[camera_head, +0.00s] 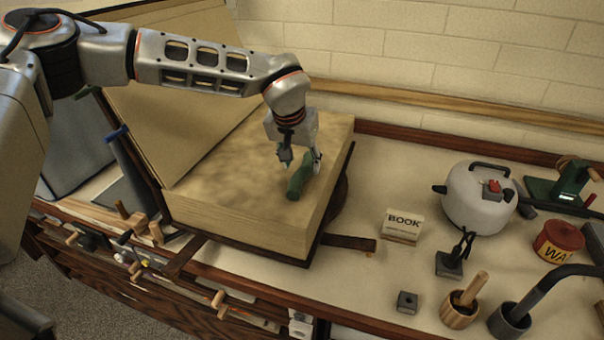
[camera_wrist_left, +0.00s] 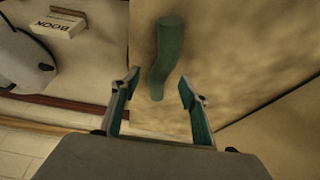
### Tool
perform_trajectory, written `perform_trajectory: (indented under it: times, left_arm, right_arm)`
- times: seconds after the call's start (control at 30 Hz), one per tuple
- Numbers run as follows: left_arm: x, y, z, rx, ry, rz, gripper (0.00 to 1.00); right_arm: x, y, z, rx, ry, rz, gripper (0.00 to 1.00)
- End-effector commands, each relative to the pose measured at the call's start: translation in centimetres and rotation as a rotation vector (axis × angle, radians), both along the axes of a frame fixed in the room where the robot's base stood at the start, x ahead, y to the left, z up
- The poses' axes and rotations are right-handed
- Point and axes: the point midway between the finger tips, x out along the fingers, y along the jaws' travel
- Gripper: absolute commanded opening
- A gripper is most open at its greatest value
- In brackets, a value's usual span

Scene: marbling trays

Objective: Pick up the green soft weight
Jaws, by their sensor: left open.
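The green soft weight (camera_head: 297,183) is a slightly bent, rounded green bar lying on top of a large tan block (camera_head: 253,231) with a mottled upper face. It also shows in the left wrist view (camera_wrist_left: 167,55), just beyond the fingertips and between their lines. My left gripper (camera_head: 301,158) points down at the weight. In the left wrist view its two fingers (camera_wrist_left: 160,82) are apart, one on each side of the weight's near end, with gaps showing. Whether the fingertips are level with the weight I cannot tell. My right gripper is not in view.
A tan board (camera_head: 165,110) leans up behind the block's left side. To the right stand a book sign (camera_head: 402,226), a white kettle-like pot (camera_head: 479,198), a red tin (camera_head: 558,241) and a wooden cup (camera_head: 460,309). The bench between block and pot is mostly clear.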

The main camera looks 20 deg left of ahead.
Motion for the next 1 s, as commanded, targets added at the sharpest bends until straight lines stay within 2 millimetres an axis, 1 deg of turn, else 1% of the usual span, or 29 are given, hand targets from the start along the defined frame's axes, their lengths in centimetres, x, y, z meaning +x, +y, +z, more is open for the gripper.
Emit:
perform_trajectory:
  times: [0.03, 0.1, 0.2, 0.3, 0.5, 0.53, 0.57, 0.6, 0.7, 1.0]
  left_arm:
    - [0.2, 0.2, -0.8, 0.001, 0.004, 0.001, 0.44]
    - [0.6, 0.3, -1.7, 0.0, 0.004, 0.001, 0.44]
    - [1.1, 0.2, -2.7, 0.0, 0.003, 0.001, 0.44]
    - [1.3, 0.2, -3.1, -0.001, 0.001, 0.001, 0.44]
    - [1.3, 0.2, -3.2, -0.001, 0.001, 0.001, 0.44]
    - [1.3, 0.2, -3.1, -0.001, 0.001, 0.001, 0.42]
    - [1.3, 0.2, -3.1, -0.001, 0.001, 0.001, 0.34]
    - [1.3, 0.2, -3.1, -0.001, 0.001, 0.001, 0.24]
    - [1.3, 0.2, -3.1, -0.001, 0.001, 0.001, 0.0]
    - [1.3, 0.2, -3.0, -0.002, 0.0, 0.0, 0.0]
  right_arm:
    - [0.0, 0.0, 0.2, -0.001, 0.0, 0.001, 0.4]
    - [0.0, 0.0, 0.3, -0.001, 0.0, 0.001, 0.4]
    - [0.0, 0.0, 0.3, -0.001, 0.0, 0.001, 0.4]
    - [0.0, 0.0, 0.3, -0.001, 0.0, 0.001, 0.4]
    - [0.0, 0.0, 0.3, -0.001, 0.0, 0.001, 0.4]
    - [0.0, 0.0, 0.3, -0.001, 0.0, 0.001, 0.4]
    - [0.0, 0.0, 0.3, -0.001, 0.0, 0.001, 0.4]
    - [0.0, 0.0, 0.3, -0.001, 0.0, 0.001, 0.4]
    - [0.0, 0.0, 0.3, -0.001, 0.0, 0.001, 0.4]
    - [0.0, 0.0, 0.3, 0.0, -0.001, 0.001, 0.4]
